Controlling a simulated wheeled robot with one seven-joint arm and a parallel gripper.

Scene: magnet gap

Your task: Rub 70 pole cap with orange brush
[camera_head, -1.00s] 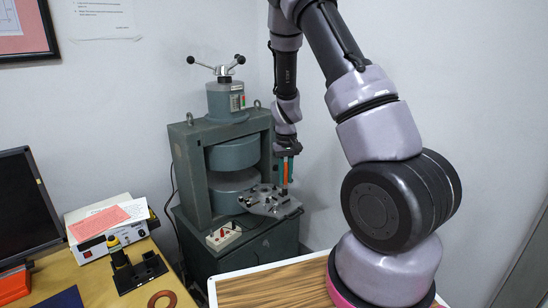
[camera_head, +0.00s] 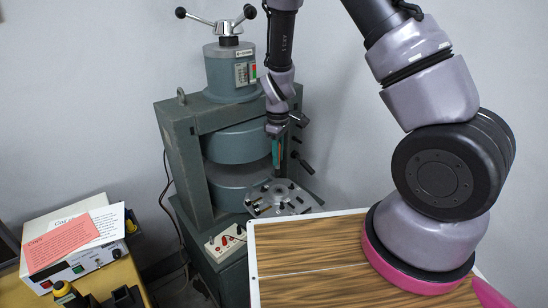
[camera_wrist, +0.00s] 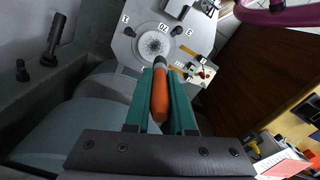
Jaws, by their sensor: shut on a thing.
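My gripper (camera_head: 276,150) has teal fingers and is shut on the orange brush (camera_wrist: 160,97); they also show in the wrist view (camera_wrist: 160,85). The brush points away from the wrist, its dark tip near the round pale disc (camera_wrist: 154,44) on the grey plate. The mark 70 is on the plate beside this disc, which looks like the 70 pole cap. Whether the tip touches it, I cannot tell. In the head view my gripper is above the plate (camera_head: 285,193), in front of the magnet's gap, and the brush is mostly hidden by the fingers.
The grey-green magnet (camera_head: 182,150) with two thick round poles stands behind my gripper. Black knobs (camera_wrist: 130,32) stand around the disc. A small switch box (camera_head: 226,243) is below the plate. A wooden top (camera_head: 300,275) is at the front, and a white instrument (camera_head: 95,258) is left.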

